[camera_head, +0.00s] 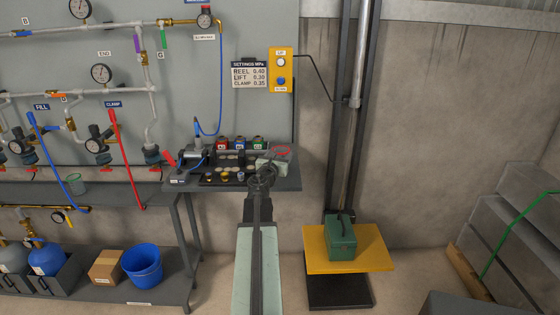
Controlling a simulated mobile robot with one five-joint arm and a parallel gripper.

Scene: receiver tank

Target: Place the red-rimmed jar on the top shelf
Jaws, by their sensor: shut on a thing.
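The red-rimmed jar (284,155) shows mostly as a red ring at the right end of the dark bench, just beyond my gripper (272,164). My gripper is shut on it; the jaws hide most of the jar's body. I cannot tell whether the jar touches the bench or hangs just above it. A grey rack at the left has an upper shelf (108,187) and a lower shelf (160,289).
The dark bench (285,184) carries a tray of small parts and red, blue and green items. Red (126,160) and blue (52,160) levers reach down near the upper shelf. A box (106,267) and blue bucket (142,264) stand below. A yellow lift platform (375,255) holds a green case (341,240).

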